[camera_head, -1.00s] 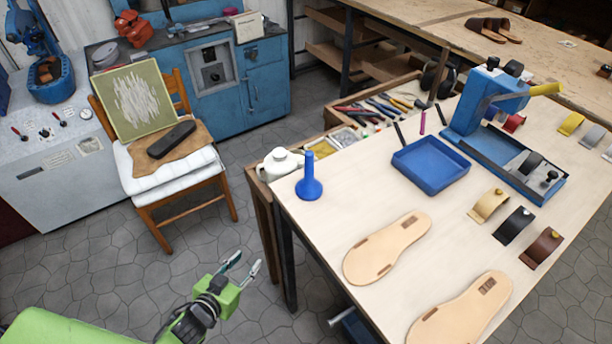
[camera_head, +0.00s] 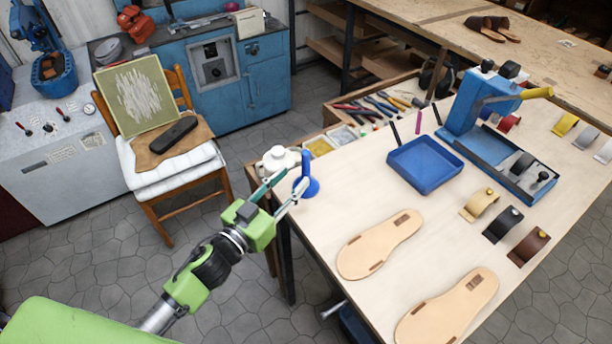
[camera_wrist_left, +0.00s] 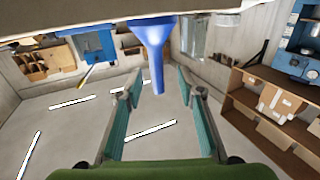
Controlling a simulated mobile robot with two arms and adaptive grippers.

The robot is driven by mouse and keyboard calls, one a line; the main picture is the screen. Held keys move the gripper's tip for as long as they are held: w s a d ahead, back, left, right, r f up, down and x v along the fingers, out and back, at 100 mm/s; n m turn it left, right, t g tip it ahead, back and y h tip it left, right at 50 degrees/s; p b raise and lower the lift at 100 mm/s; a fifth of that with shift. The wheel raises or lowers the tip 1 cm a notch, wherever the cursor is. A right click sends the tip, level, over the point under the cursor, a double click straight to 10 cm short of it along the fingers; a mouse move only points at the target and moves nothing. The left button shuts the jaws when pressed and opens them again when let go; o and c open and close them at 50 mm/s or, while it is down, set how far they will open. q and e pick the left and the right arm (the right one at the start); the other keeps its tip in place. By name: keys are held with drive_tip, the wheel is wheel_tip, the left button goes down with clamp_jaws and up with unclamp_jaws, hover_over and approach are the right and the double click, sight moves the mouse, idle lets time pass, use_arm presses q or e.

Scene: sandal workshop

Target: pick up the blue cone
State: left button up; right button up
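The blue cone (camera_head: 309,187), a round base with a narrow spout, stands upright at the near left corner of the pale work table (camera_head: 385,215). My left gripper (camera_head: 282,188) is open at the table's left corner, beside the cone. One fingertip overlaps the cone in the head view, and I cannot tell whether they touch. In the left wrist view the cone (camera_wrist_left: 153,40) shows with its spout tip between the open fingers (camera_wrist_left: 157,85). Nothing is held. My right gripper is not in view.
A white container (camera_head: 279,160) stands close behind the cone. A blue tray (camera_head: 425,165), tan sandal soles (camera_head: 380,243) and a blue press (camera_head: 482,105) are on the table. A wooden chair (camera_head: 170,205) stands to the left. The tabletop between cone and tray is clear.

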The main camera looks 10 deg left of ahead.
sight(303, 170)
use_arm(q)
drive_tip(key=p+x, duration=0.1)
drive_tip(key=x, duration=0.1)
drive_tip(key=p+x, duration=0.1)
drive_tip(key=x, duration=0.2)
drive_tip(key=shift+w+d+r, duration=0.1)
drive_tip(key=shift+w+d, duration=0.1)
drive_tip(key=shift+d, duration=0.15)
drive_tip(key=shift+w+d, duration=0.15)
drive_tip(key=shift+w, duration=0.1)
drive_tip(key=shift+c, duration=0.7)
clamp_jaws()
